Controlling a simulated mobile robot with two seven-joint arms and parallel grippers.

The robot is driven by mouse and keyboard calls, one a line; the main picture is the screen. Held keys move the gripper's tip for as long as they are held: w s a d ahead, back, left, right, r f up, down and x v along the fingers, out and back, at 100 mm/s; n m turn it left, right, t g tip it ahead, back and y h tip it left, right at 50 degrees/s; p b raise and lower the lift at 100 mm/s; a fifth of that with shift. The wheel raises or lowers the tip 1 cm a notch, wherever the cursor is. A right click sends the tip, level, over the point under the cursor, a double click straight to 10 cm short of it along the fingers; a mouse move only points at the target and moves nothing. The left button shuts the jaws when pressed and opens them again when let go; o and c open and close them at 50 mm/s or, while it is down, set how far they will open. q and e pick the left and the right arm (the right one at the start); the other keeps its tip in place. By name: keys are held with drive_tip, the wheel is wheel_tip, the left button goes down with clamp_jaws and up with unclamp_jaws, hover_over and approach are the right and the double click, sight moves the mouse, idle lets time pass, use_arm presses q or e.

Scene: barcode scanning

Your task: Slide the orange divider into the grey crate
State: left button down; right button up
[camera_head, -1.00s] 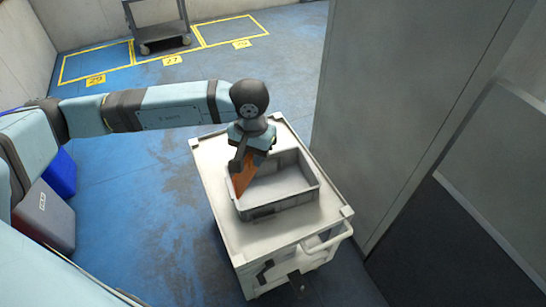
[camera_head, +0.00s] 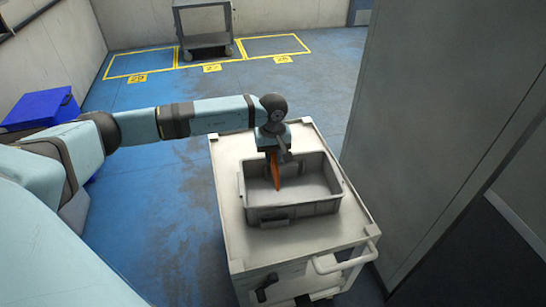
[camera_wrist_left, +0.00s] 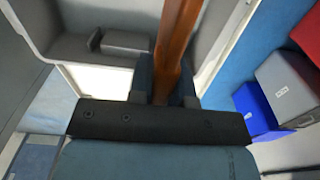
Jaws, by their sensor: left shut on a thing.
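The orange divider (camera_head: 276,174) is held in my left gripper (camera_head: 275,154), which is shut on its upper part. In the head view the divider hangs nearly upright and almost edge-on, inside the outline of the grey crate's opening. I cannot tell how deep its lower end reaches or whether it touches the crate. The grey crate (camera_head: 296,211) is open-topped and looks empty. In the left wrist view the divider (camera_wrist_left: 178,35) runs up from between the fingers (camera_wrist_left: 165,88) and out of the frame. My right gripper is not in view.
The crate stands on a white cart (camera_head: 232,190) with a push handle (camera_head: 345,258) at its front right. A grey wall panel (camera_head: 440,110) rises close on the right. A blue bin (camera_head: 40,108) is at left. Blue floor lies open beyond the cart.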

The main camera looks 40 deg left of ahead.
use_arm(q)
drive_tip(key=shift+f+b, duration=0.35)
drive_tip(key=shift+f, duration=0.5)
wheel_tip(320, 180, down, 3)
drive_tip(key=shift+r+b, duration=0.1)
drive_tip(key=shift+b, duration=0.9)
drive_tip(key=shift+f+b, duration=0.5)
drive_tip(key=shift+f, duration=0.35)
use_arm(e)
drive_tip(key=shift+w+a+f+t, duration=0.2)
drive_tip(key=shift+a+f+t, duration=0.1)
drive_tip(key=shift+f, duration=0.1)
use_arm(q)
drive_tip(key=shift+d+f+b, duration=0.1)
drive_tip(key=shift+f+b, duration=0.15)
drive_tip(key=shift+b, duration=0.2)
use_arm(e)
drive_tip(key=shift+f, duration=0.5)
use_arm(q)
drive_tip(key=shift+f, duration=0.15)
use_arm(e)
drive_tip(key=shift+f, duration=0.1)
